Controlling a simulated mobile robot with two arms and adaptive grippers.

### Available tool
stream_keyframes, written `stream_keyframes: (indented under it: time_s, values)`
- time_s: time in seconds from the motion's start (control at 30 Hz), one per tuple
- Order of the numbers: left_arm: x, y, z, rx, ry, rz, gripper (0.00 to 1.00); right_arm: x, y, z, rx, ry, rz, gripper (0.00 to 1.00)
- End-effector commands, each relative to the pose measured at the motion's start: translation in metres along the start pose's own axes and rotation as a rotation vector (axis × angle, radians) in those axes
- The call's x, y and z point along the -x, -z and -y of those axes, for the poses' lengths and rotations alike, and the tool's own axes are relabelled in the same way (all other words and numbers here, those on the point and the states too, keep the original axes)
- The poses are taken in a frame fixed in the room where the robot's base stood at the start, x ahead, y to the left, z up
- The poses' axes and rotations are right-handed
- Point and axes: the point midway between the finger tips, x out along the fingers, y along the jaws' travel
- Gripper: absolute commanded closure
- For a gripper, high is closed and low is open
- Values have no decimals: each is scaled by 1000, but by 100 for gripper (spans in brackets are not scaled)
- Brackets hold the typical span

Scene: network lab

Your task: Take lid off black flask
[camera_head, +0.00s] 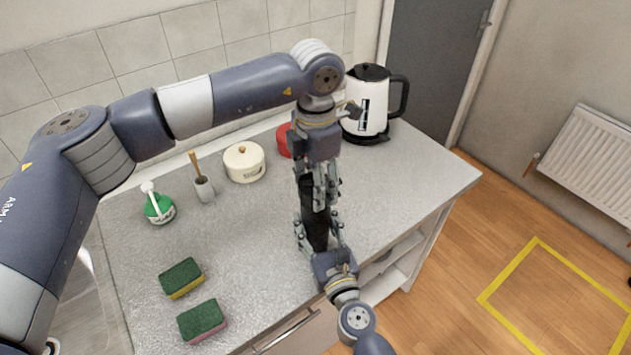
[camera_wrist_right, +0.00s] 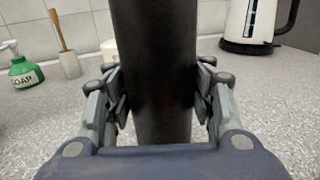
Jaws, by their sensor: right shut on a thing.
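The black flask (camera_head: 314,222) is upright over the grey counter in the head view, and its dark body (camera_wrist_right: 153,65) fills the middle of the right wrist view. My right gripper (camera_head: 318,237) is shut on the flask's lower body, with a finger on each side. My left gripper (camera_head: 319,190) points down from above at the flask's upper end, with its fingers close around it. The lid is hidden by the left gripper. I cannot tell whether the left fingers grip it, or whether the flask's base rests on the counter.
On the grey counter (camera_head: 405,192) stand a kettle (camera_head: 368,108), a partly hidden red container (camera_head: 284,141), a cream pot (camera_head: 244,163), a brush holder (camera_head: 203,189) and a green soap bottle (camera_head: 159,209). Two sponges (camera_head: 181,278) (camera_head: 202,321) lie front left. The counter's right side is clear.

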Motion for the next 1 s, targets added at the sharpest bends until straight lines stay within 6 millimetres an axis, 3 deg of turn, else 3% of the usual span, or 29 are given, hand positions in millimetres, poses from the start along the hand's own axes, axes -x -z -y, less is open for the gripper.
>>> stream_keyframes:
  time_s: [1.0]
  values:
    - [0,0,-1,1875,-2,0,73,0,1,0,0,0,-1,100]
